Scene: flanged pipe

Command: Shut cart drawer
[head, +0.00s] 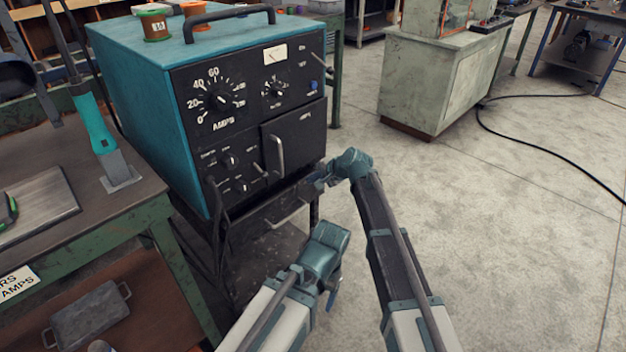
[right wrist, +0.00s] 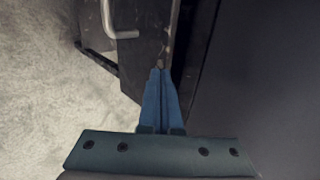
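The cart drawer (head: 268,217) is a dark front with a bar handle, just below the teal welder's black panel. It appears to stand somewhat out from the cart, but how far is hard to tell. In the right wrist view the drawer front (right wrist: 145,52) and its metal handle (right wrist: 122,33) show at the top. My right gripper (head: 318,181) is at the right end of the drawer front. Its blue fingers (right wrist: 160,72) are together with nothing between them, tips at or very near the drawer's edge; contact is unclear.
The teal welder (head: 135,95) sits on the cart above the drawer, carrying spools on top. A green-edged workbench (head: 150,215) stands close on the left. A grey cabinet (head: 430,85) stands at the back right. The concrete floor on the right is open, crossed by a black cable (head: 545,148).

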